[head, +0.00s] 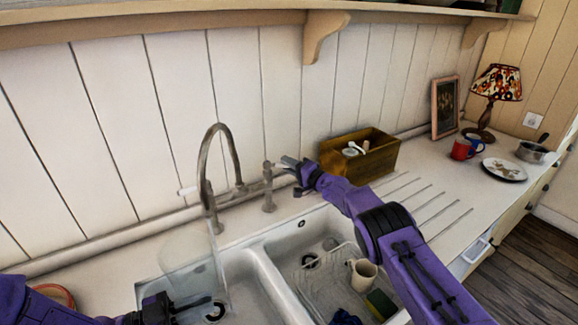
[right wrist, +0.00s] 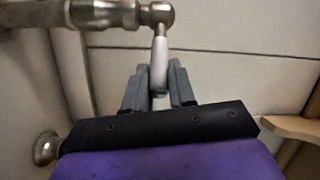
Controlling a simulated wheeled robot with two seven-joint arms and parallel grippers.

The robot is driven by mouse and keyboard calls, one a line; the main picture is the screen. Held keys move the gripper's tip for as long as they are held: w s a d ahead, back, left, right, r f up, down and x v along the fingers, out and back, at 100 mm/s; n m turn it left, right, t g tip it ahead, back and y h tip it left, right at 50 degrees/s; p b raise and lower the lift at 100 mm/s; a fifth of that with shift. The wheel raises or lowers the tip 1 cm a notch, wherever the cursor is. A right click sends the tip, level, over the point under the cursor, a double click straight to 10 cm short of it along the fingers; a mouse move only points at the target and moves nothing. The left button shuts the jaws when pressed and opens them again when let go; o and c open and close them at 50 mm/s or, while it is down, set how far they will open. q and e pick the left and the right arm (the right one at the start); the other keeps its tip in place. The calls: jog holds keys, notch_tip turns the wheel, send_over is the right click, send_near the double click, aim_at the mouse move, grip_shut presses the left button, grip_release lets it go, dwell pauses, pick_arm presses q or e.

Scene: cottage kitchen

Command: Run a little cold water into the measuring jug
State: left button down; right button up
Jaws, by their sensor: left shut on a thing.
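The clear measuring jug (head: 190,252) is over the left sink basin, in front of the tap. My left gripper (head: 180,304) is shut on it near its lower side. The arched metal tap (head: 207,165) stands behind the sinks; I cannot make out any water running from it. My right gripper (head: 292,166) is at the lever on the right end of the tap's cross bar. In the right wrist view, the pale tap lever (right wrist: 160,66) hangs between the two fingers of my right gripper (right wrist: 160,88), which are apart. Any small gap at the lever is hard to see.
The right basin (head: 310,243) holds a wire rack, a cream mug (head: 363,274) and a sponge (head: 380,303). A wooden box (head: 362,165) stands close behind my right arm. A red mug (head: 460,149), a plate (head: 505,170), a saucepan (head: 533,153) and a lamp (head: 498,84) are farther right.

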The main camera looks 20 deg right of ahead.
aim_at(283, 165)
grip_shut()
jog(key=shift+s+r+m+t+h, duration=0.25)
jog(key=shift+m+h, duration=0.25)
jog(key=shift+h, duration=0.3)
jog(key=m+h, duration=0.1)
jog(key=s+a+m+t+h, duration=0.1)
jog(key=h, duration=0.1)
jog(key=m+h, duration=0.1)
jog(key=h, duration=0.1)
jog(key=shift+s+a+f+t, duration=0.1)
jog(key=shift+s+a+t, duration=0.15)
jog(key=shift+s, duration=0.15)
jog(key=shift+s+a+m+h, duration=0.25)
jog(key=shift+m+h, duration=0.3)
jog(key=shift+h, duration=0.3)
jog(key=shift+s+a+m+h, duration=0.2)
jog(key=shift+m+h, duration=0.4)
jog(key=shift+h, duration=0.2)
jog(key=shift+s+a+m+h, duration=0.25)
jog(key=shift+m+h, duration=0.3)
jog(key=shift+h, duration=0.3)
